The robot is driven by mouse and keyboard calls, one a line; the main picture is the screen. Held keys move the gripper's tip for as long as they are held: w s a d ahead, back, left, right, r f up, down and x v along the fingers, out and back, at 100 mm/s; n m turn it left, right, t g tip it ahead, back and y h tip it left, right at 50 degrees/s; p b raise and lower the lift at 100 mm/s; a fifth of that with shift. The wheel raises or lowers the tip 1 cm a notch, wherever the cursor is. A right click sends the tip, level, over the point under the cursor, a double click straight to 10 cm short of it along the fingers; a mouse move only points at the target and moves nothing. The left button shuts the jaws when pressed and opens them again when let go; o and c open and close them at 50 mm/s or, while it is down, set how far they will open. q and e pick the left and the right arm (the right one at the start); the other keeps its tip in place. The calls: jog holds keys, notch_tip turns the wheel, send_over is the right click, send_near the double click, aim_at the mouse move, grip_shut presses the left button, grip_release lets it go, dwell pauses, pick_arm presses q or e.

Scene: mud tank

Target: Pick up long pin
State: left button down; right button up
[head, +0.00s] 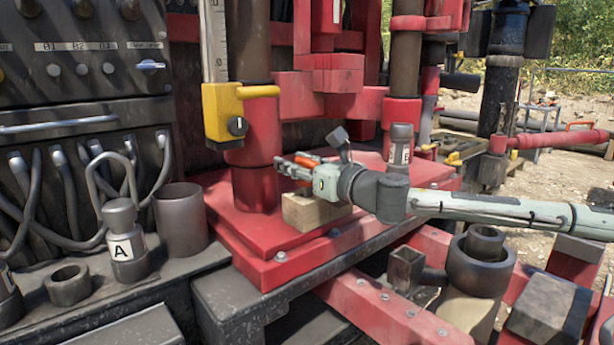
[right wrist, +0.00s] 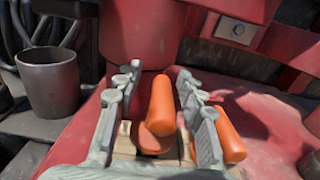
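Two orange pin handles show in the right wrist view, one upright (right wrist: 162,105) and one to its right (right wrist: 229,133). They stand at a wooden block (head: 312,211) on the red base in the head view. I cannot tell which is the long pin; their lower parts are hidden. My right gripper (head: 294,166) is over the block, and in its wrist view (right wrist: 157,90) its fingers are open on either side of the upright handle. The other handle lies outside the right finger. My left gripper is not in view.
The red base plate (head: 262,252) has a red post (head: 256,150) just behind the block. A metal cylinder marked B (head: 400,146) stands behind my right wrist. A dark cup (head: 180,220) and a cylinder marked A (head: 124,243) stand at the left.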

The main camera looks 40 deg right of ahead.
jog(key=shift+w, duration=0.1)
jog(key=shift+c, duration=0.4)
grip_shut()
